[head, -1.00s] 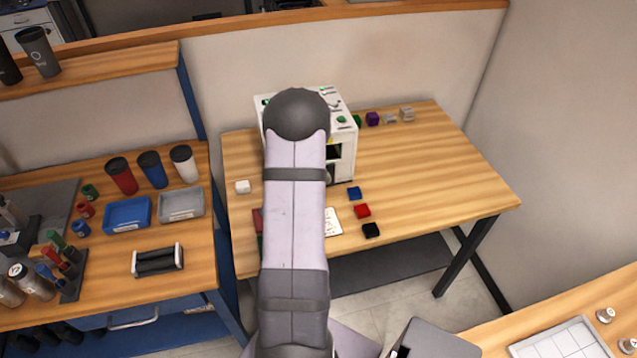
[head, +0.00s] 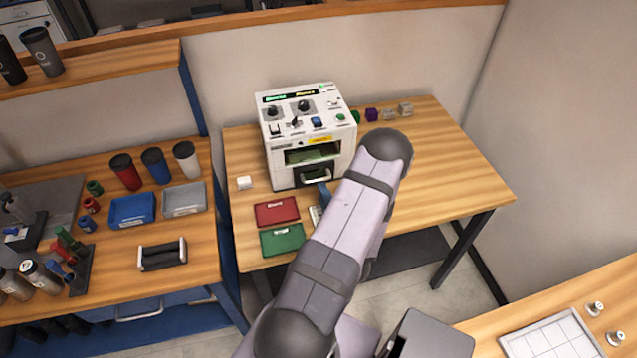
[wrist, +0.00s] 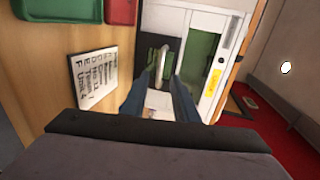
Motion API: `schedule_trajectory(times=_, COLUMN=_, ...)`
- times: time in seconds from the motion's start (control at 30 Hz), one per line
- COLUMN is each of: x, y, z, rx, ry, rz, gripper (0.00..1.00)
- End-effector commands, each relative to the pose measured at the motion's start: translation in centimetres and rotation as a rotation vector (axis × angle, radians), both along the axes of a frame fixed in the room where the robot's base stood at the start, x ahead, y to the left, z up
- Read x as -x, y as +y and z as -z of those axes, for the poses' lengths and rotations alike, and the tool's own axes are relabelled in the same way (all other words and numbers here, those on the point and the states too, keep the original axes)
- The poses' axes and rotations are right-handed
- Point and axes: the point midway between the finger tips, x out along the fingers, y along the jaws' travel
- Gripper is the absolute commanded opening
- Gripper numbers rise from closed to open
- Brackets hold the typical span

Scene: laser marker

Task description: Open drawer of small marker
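The small marker (head: 300,118) is a white box-shaped machine on the wooden table, with knobs and buttons on its sloped top. Its dark drawer with a pale bar handle (head: 317,176) is low on the front and looks shut. In the wrist view the handle (wrist: 161,62) appears just ahead of and between my two blue fingers. My gripper (wrist: 160,78) is open, with a gap between the fingertips, in front of the drawer. In the head view a blue finger (head: 324,192) shows before the drawer; my arm hides the rest of the gripper.
A red tray (head: 277,212) and a green tray (head: 283,240) lie front left of the marker, beside a printed card (wrist: 96,76). Several small blocks (head: 389,114) stand behind right. The table's right side is clear.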

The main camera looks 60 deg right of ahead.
Motion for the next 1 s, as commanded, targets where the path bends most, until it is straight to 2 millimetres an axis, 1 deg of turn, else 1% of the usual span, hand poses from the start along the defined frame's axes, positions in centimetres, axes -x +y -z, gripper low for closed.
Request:
schedule_trajectory(times=0.03, x=-0.6, y=-0.3, z=-0.1, rx=0.001, ry=0.001, rz=-0.005, gripper=0.27)
schedule_trajectory(times=0.23, x=-2.4, y=-2.1, z=0.4, rx=0.001, ry=0.001, rz=-0.005, gripper=0.27)
schedule_trajectory(times=0.4, x=-3.5, y=-3.3, z=0.8, rx=0.001, ry=0.001, rz=-0.002, gripper=0.27)
schedule_trajectory(times=0.6, x=-4.2, y=-4.0, z=1.2, rx=0.000, ry=0.000, rz=-0.002, gripper=0.27)
schedule_trajectory(times=0.87, x=-4.2, y=-4.1, z=1.2, rx=0.000, ry=0.000, rz=-0.001, gripper=0.27)
schedule_trajectory(times=0.9, x=-4.2, y=-4.1, z=1.2, rx=0.001, ry=0.001, rz=-0.001, gripper=0.25)
schedule_trajectory(times=0.97, x=-4.2, y=-4.1, z=1.2, rx=0.001, ry=0.001, rz=-0.001, gripper=0.10)
schedule_trajectory(times=1.0, x=-4.2, y=-4.1, z=1.2, rx=0.001, ry=0.001, rz=-0.001, gripper=0.01)
